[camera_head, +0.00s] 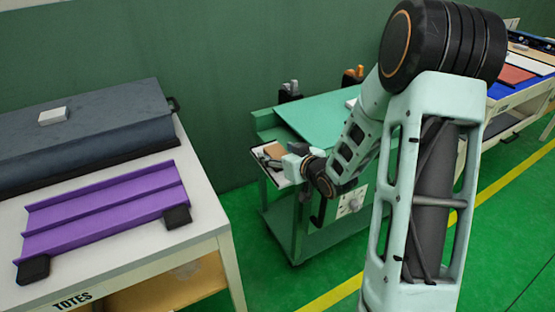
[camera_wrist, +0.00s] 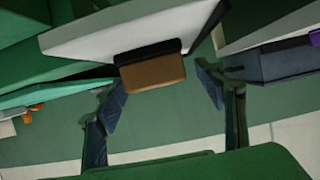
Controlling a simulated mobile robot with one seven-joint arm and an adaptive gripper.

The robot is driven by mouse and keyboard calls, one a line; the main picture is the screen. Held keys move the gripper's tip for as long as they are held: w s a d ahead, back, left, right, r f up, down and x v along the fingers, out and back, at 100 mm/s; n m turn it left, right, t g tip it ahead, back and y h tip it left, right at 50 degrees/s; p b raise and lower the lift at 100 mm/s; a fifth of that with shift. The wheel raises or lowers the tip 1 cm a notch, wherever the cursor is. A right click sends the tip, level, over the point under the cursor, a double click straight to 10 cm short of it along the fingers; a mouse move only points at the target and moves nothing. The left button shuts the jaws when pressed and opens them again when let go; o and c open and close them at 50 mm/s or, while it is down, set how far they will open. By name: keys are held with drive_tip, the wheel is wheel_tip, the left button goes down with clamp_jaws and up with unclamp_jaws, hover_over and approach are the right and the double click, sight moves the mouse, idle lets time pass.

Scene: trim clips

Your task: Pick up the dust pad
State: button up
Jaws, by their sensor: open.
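A brown block (camera_wrist: 152,74) with a black layer along one side, which looks like the dust pad, sits at the edge of a white surface (camera_wrist: 90,38) in the wrist view. In the head view a small brown patch (camera_head: 274,151) shows on the white side shelf of the green cart, close to my gripper (camera_head: 268,160). In the wrist view my gripper (camera_wrist: 162,92) is open and empty. Its fingers are apart to the left and right of the block, which lies between and slightly beyond their tips. Contact is not visible.
The green cart (camera_head: 290,222) carries a sloped green panel (camera_head: 325,118) and bottles at the back. A white table (camera_head: 205,195) at the left holds a purple ribbed tray (camera_head: 105,208) and a dark case (camera_head: 90,135) with a small pale block (camera_head: 53,116). Green floor is clear between them.

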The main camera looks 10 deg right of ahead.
drive_tip(key=shift+x, duration=1.1)
drive_tip(key=c, duration=1.4)
